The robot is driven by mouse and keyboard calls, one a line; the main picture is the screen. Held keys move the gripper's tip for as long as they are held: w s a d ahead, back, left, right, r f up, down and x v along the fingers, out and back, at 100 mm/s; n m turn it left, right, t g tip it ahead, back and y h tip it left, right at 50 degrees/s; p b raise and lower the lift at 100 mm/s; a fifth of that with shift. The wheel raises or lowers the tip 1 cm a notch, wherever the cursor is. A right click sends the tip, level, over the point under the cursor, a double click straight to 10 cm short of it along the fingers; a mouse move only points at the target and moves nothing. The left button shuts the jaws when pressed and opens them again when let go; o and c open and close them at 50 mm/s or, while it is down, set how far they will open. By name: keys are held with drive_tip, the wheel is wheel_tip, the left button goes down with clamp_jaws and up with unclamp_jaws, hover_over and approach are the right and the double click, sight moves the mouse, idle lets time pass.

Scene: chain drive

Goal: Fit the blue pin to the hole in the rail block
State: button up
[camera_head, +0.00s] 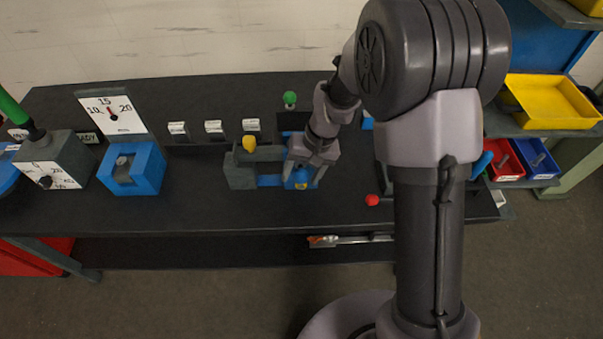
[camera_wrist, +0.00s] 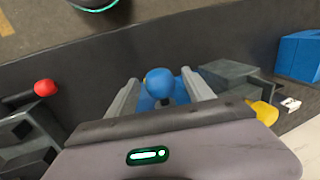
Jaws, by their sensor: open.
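My gripper (camera_head: 308,182) is over the table, just right of a grey block (camera_head: 240,172) with a yellow knob (camera_head: 249,143). A blue piece (camera_head: 298,178) shows under it. In the wrist view the two fingers of my gripper (camera_wrist: 160,90) stand apart on either side of a round blue head (camera_wrist: 159,81), which looks like the blue pin. A blue part lies beneath that head. I cannot tell whether the fingers touch it. The grey block (camera_wrist: 235,85) is to the right in the wrist view. The hole in the rail block cannot be made out.
A red ball knob (camera_head: 372,200) stands to the right, and also shows at the left of the wrist view (camera_wrist: 45,88). A green knob (camera_head: 290,98) is behind my gripper. A blue box-shaped fixture (camera_head: 133,170) stands to the left. The table front (camera_head: 200,215) is clear.

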drive_tip(key=p+v, duration=0.5)
drive_tip(key=v, duration=1.2)
drive_tip(key=shift+r, duration=0.2)
drive_tip(key=shift+d, duration=0.1)
drive_tip(key=s+d+m+t+h+b, duration=0.1)
drive_tip(key=s+m+t+b, duration=0.3)
drive_tip(key=s+b, duration=0.7)
drive_tip(key=s+t, duration=0.1)
drive_tip(key=s, duration=0.9)
drive_tip(key=shift+d+t, duration=0.3)
drive_tip(key=shift+d, duration=0.1)
drive_tip(key=shift+r, duration=0.1)
